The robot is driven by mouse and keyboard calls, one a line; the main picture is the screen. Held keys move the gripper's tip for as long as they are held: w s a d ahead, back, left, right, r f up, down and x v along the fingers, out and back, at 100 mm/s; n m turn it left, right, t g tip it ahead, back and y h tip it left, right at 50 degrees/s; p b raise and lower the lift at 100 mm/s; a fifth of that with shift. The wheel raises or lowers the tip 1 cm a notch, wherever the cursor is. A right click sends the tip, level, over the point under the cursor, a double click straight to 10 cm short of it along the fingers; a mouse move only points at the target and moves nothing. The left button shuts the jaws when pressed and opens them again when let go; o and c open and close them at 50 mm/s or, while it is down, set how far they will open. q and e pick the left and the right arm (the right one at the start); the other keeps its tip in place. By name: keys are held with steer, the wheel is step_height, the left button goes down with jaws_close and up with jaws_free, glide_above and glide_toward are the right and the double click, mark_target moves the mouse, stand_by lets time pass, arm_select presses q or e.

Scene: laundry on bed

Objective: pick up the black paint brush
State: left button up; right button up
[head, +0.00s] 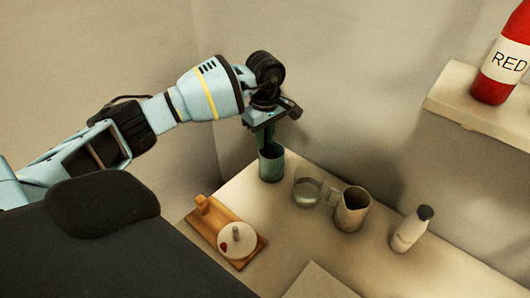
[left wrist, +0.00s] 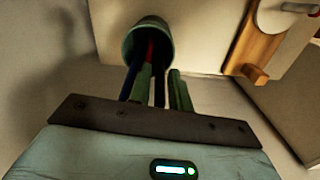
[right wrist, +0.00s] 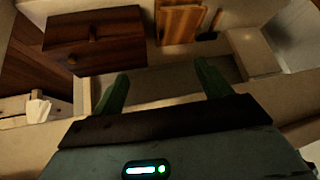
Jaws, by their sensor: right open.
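The black paint brush (left wrist: 158,88) is a thin dark handle standing in a green cup (head: 271,163) with a red brush (left wrist: 150,52) and a blue brush (left wrist: 131,77). The cup's mouth shows in the left wrist view (left wrist: 147,36). My left gripper (head: 266,137) is just above the cup, its fingers (left wrist: 161,88) close together on either side of the black handle. Whether they touch it I cannot tell. The brush tips are hidden inside the cup. My right gripper (right wrist: 163,78) is open and empty, away from the cup.
A glass (head: 307,190), a metal pitcher (head: 352,210) and a white bottle with dark cap (head: 411,229) stand right of the cup. A wooden board (head: 204,226) with a round white item lies in front. A red bottle (head: 503,62) stands on a shelf (head: 470,104).

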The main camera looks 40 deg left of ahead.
arm_select(q)
jaws_close()
steer(key=shift+r, duration=0.1)
